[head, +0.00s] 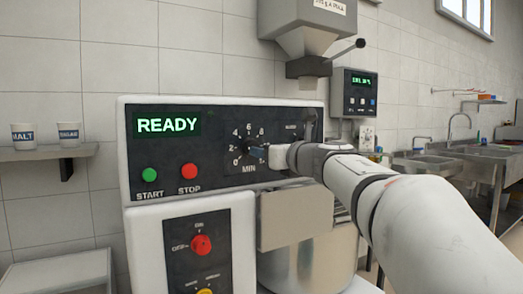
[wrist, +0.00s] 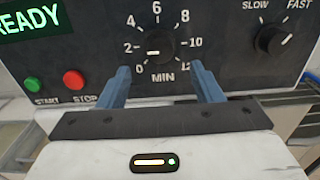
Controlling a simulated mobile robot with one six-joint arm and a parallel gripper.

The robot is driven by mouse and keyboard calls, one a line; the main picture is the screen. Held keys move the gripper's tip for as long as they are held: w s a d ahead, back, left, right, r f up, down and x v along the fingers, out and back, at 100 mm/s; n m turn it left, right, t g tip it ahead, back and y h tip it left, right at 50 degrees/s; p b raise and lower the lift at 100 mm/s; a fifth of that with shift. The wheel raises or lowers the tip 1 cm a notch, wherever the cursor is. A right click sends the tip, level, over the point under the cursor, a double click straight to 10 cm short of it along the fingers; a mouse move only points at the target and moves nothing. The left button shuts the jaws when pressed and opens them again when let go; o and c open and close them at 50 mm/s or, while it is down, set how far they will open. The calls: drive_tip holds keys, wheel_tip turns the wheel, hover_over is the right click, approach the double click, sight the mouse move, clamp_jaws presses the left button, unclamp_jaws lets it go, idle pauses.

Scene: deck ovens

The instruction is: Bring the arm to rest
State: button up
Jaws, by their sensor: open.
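My arm reaches in from the right in the head view, its gripper (head: 258,152) in front of the black control panel (head: 215,122). In the wrist view my gripper (wrist: 160,72) is open, its two blue fingers apart, with nothing between them but the view of the minute dial (wrist: 153,48). The dial's pale mark lies toward the low numbers on the left. Whether the fingers touch the panel I cannot tell. In the head view my gripper partly hides the dial.
The panel has a lit READY display (head: 167,125), a green START button (head: 149,175) and a red STOP button (head: 190,171). A slow/fast knob (wrist: 273,38) is to the dial's right. A metal bowl (head: 310,262) stands below, a hopper (head: 308,40) above. Sinks (head: 470,155) stand far right.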

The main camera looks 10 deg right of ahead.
drive_tip(key=s+d+r+m+h+p, duration=0.25)
drive_tip(key=r+m+h+p, duration=0.2)
drive_tip(key=m+p, duration=0.6)
drive_tip(key=s+d+f+m+g+h+p, duration=0.4)
drive_tip(key=m+p, duration=0.3)
drive_tip(key=m, duration=0.6)
drive_tip(key=s+a+f+m+g+y+p, duration=0.1)
drive_tip(key=s+a+f+m+g+p, duration=0.2)
drive_tip(key=s, duration=0.5)
drive_tip(key=s+a+f+m+g+y+p, duration=0.1)
drive_tip(key=s+a+f+m+g+p, duration=0.2)
drive_tip(key=s+m, duration=0.4)
drive_tip(key=s+a+f+m+g+y+p, duration=0.1)
drive_tip(key=s+a+f+m+g+p, duration=0.2)
drive_tip(key=s+m+p, duration=0.3)
drive_tip(key=s+g+p, duration=0.1)
drive_tip(key=s, duration=0.2)
drive_tip(key=shift+f+g, duration=0.3)
drive_tip(key=shift+f, duration=0.1)
drive_tip(key=shift+d, duration=0.1)
drive_tip(key=shift+c, duration=0.3)
